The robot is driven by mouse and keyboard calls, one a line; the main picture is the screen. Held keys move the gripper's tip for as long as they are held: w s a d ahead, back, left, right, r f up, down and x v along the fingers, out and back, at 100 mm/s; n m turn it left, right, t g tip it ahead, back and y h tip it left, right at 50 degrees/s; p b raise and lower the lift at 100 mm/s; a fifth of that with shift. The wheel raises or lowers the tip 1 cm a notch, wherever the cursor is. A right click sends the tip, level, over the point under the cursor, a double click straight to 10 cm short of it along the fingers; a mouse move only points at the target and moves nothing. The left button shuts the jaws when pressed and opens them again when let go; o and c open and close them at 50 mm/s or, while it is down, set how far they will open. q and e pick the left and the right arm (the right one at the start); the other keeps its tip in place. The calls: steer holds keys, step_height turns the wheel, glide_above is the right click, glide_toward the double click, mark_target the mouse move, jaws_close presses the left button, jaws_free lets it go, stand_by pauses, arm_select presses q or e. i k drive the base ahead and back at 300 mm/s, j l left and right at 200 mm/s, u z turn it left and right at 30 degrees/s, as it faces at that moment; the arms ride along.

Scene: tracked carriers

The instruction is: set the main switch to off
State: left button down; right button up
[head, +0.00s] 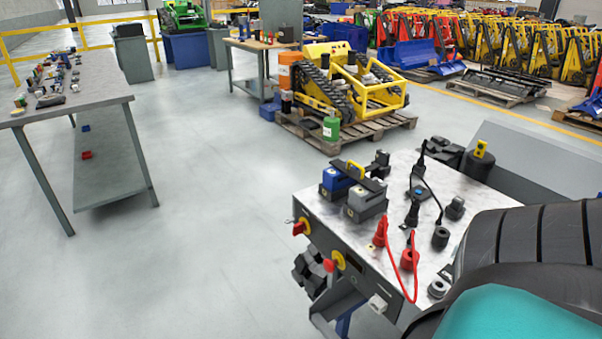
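Two red rotary knobs on yellow plates sit on the grey side face of a metal-topped unit (330,208) at the lower right. The upper red knob (299,228) is near the unit's left corner. The lower red knob (331,265) is further right along the same face. I cannot tell which one is the main switch, and the knob markings are too small to read. Neither of my grippers shows in the head view.
Red plugs (380,233) with a red cable, blue and grey connectors (337,180) and black parts stand on the unit's top. A large dark ribbed shape with teal fills the lower right corner. A grey workbench (85,85) stands left; the floor between is clear.

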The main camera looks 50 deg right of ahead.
mark_target(298, 228)
steer(key=i+l+z, duration=0.3)
steer(key=i+l, duration=0.45)
